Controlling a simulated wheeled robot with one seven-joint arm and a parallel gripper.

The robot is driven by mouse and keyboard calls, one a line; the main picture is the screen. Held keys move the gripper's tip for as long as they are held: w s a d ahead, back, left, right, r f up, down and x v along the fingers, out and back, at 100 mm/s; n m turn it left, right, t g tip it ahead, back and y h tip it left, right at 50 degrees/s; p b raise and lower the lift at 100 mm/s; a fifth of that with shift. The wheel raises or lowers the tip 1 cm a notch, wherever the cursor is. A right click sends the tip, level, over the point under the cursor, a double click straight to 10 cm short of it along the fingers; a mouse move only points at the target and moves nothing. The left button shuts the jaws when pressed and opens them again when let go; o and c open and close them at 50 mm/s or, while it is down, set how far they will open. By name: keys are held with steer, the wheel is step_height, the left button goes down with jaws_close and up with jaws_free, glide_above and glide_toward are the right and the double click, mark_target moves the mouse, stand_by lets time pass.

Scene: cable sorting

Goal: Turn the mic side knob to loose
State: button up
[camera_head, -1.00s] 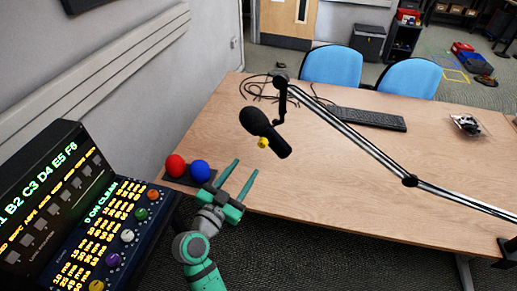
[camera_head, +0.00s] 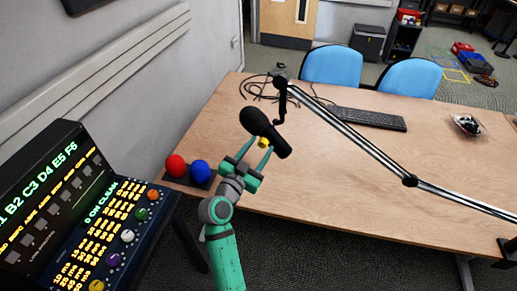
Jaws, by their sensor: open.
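The black microphone (camera_head: 257,122) hangs tilted from the end of a boom arm above the table. A small yellow side knob (camera_head: 263,142) shows on its lower side, partly hidden by my gripper. My gripper (camera_head: 256,153) is open, with its two green fingers pointing up at the microphone's underside. The fingertips appear to lie on either side of the yellow knob; whether they touch it I cannot tell.
The boom arm (camera_head: 350,137) runs across the wooden table (camera_head: 330,190) to the right edge. A red ball (camera_head: 176,166) and a blue ball (camera_head: 200,172) sit on a dark base left of my gripper. A control panel (camera_head: 110,235) stands at lower left. A keyboard (camera_head: 367,118) lies at the back.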

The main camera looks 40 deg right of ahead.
steer(key=c, duration=1)
steer(key=shift+c, duration=0.2)
steer(key=shift+n, duration=0.3)
steer(key=n, duration=0.3)
steer(key=shift+n, duration=0.4)
steer(key=n, duration=0.4)
steer(key=shift+f+n, duration=0.1)
steer(key=shift+n, duration=0.3)
steer(key=n, duration=0.4)
steer(key=shift+n+t, duration=0.3)
steer(key=shift+n, duration=2.2)
